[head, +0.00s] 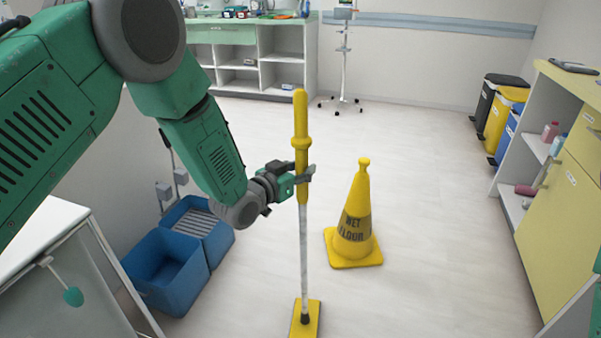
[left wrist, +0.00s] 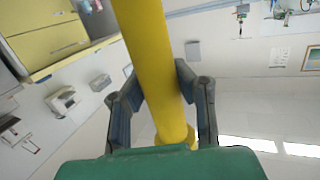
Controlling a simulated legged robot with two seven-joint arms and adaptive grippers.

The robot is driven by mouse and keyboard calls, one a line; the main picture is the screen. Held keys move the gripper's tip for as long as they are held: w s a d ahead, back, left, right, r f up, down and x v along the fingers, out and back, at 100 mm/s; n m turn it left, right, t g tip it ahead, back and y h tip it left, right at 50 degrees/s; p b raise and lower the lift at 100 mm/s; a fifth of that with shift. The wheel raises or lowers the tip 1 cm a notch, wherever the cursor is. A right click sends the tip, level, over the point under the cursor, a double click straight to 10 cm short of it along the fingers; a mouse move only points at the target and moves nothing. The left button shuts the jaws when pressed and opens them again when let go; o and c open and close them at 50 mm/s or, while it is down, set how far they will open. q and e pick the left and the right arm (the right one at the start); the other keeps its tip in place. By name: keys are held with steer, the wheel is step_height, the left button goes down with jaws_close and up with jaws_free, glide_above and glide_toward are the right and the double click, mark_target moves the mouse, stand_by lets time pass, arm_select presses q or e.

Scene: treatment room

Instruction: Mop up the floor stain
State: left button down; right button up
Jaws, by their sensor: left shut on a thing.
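A mop with a yellow handle (head: 301,135), a pale shaft and a flat yellow head (head: 305,318) stands upright on or just above the floor; I cannot tell whether it touches. My left gripper (head: 304,174) is shut around the lower part of the yellow handle. In the left wrist view the handle (left wrist: 150,60) runs between the two dark fingers (left wrist: 160,100). No floor stain can be made out. My right gripper is not in view.
A yellow wet floor cone (head: 354,225) stands right of the mop. Blue mop buckets (head: 170,270) are at the left, near a white table (head: 35,235). Bins (head: 497,120) and a yellow cabinet (head: 560,210) line the right. Floor between the cone and cabinet is clear.

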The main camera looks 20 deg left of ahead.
mark_target(300, 155)
arm_select(q)
steer(key=shift+r, duration=0.7)
steer(key=shift+a+r+p, duration=0.25)
steer(key=shift+r+p, duration=0.1)
steer(key=shift+p, duration=0.15)
steer(key=shift+a+r+p, duration=0.4)
steer(key=shift+a+r, duration=0.15)
steer(key=shift+r, duration=0.05)
steer(key=shift+d, duration=0.65)
steer(key=shift+a, duration=0.5)
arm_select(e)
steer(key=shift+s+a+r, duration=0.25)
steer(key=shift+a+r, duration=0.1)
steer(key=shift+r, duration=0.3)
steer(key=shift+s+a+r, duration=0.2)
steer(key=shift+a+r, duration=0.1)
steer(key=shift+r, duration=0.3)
arm_select(q)
steer(key=shift+d, duration=0.3)
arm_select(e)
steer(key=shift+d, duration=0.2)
